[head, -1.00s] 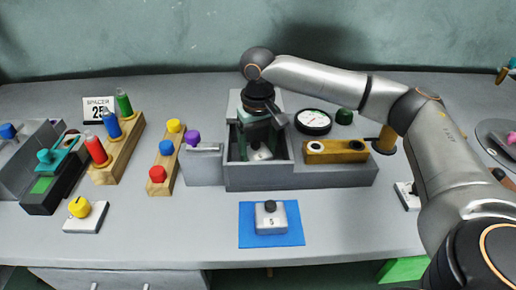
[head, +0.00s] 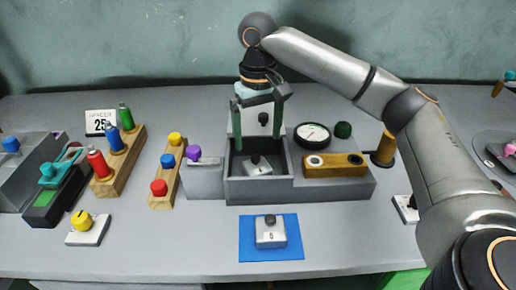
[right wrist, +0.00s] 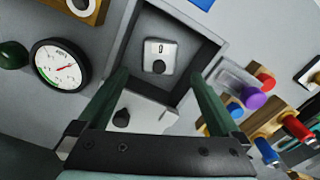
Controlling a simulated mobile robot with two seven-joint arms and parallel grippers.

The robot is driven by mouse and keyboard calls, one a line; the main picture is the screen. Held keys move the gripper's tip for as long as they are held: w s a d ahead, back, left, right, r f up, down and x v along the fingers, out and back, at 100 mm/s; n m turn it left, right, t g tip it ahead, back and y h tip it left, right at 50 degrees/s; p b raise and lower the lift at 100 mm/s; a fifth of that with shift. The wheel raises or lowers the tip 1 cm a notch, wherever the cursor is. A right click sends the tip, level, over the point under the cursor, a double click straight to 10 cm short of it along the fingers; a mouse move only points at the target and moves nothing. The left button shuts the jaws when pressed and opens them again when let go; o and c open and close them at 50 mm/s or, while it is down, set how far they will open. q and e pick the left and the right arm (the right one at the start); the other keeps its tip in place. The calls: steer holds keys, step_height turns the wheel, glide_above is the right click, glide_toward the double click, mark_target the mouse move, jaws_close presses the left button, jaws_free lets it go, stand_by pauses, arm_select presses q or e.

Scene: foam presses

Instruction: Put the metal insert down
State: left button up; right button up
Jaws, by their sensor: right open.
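A metal insert (head: 257,168), a pale square block with a black knob, lies on the floor of the open grey box (head: 232,190). The right wrist view shows the same insert (right wrist: 158,62) with a dark mark on its top, inside the dark-walled box. My right gripper (head: 258,140) is open and empty above the box, its green fingers apart and clear of the insert. Its fingers (right wrist: 158,78) also show spread in the right wrist view. A second insert (head: 270,238) marked 5 sits on the blue mat (head: 250,256) in front. My left gripper is out of view.
A gauge (head: 312,135), a green knob (head: 343,130) and a wooden block (head: 335,171) stand right of the box. A purple-knobbed grey block (head: 204,180) and wooden racks (head: 165,190) stand left. Bare table flanks the mat.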

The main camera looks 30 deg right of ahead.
step_height(320, 180, up, 3)
stand_by(1.0)
